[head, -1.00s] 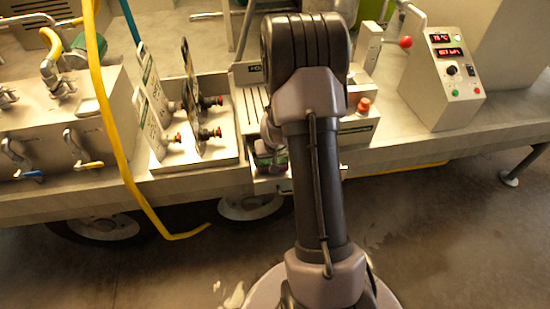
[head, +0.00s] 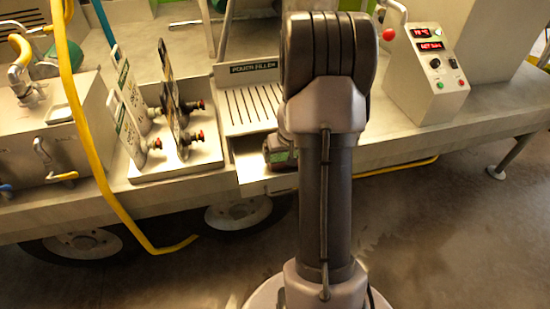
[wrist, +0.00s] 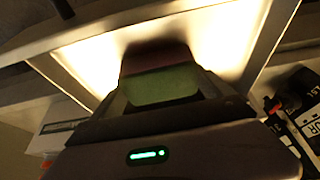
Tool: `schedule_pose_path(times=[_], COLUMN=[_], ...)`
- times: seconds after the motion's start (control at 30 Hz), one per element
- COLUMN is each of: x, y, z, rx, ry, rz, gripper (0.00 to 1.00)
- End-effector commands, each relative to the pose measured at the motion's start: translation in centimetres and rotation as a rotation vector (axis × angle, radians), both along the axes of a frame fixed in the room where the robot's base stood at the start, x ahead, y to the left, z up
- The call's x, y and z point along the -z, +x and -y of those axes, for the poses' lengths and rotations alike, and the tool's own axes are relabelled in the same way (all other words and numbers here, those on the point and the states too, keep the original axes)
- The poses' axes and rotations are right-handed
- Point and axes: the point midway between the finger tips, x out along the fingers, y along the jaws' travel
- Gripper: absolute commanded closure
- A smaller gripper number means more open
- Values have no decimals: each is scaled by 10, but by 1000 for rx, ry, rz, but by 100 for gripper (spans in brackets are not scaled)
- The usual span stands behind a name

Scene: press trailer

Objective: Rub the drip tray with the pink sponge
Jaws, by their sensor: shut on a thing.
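The drip tray (head: 250,180) is a pale, shallow tray at the front edge of the bench, below the slotted pouch filler plate. In the wrist view the tray (wrist: 88,62) is brightly lit, with a raised pale rim. My gripper (wrist: 162,92) is shut on the sponge (wrist: 152,56), which shows a dull pink part and a greenish face between the fingers. The sponge is over the tray floor; whether it touches is hard to tell. In the head view my gripper (head: 281,158) is at the tray, largely hidden by my arm.
The slotted plate (head: 250,107) lies behind the tray. A holder with upright panels and red knobs (head: 178,155) stands to the left, beside a hanging yellow hose (head: 92,165). A control box (head: 428,75) stands to the right. The bench between my arm and that box is mostly clear.

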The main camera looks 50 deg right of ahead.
Motion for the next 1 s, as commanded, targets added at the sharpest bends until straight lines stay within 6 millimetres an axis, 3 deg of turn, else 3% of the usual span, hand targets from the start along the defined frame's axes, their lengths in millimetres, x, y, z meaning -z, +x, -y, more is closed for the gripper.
schedule_pose_path(times=[0.63, 0.8, 1.0], x=[1, 0, 0], y=[-30, -29, -17], z=[48, 47, 27], rx=[3, 1, -1], ry=[1, 2, 2], rz=[1, 0, -1], gripper=[43, 43, 43])
